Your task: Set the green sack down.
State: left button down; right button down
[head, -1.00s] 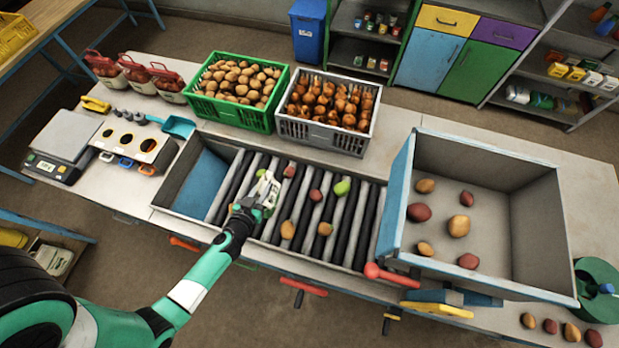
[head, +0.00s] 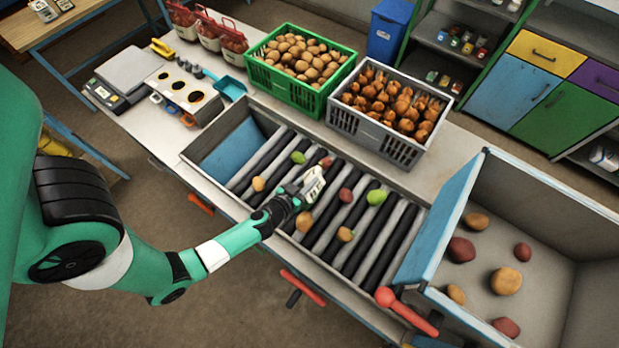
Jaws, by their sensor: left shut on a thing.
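No green sack can be made out in the head view. My left gripper (head: 313,183) is low over the roller table (head: 362,262), between scattered potatoes. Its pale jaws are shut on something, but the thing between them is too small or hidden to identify. A green potato (head: 298,157) lies just behind the gripper. A yellow potato (head: 305,222) lies just in front of it, and a red potato (head: 345,195) to its right. My right gripper is out of view.
A green crate of potatoes (head: 256,74) and a grey crate of onions (head: 400,150) stand behind the rollers. A blue-sided bin (head: 432,220) with several potatoes stands on the right. A scale (head: 128,68) and a holed box (head: 205,112) are on the left.

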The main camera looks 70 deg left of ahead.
pick_arm(q)
jog(key=c, duration=0.7)
grip_release()
jog(key=shift+r, duration=0.2)
jog(key=shift+p+v, duration=0.9)
jog(key=shift+v, duration=5.05)
jog(key=shift+d+f, duration=0.1)
jog(key=shift+f, duration=0.05)
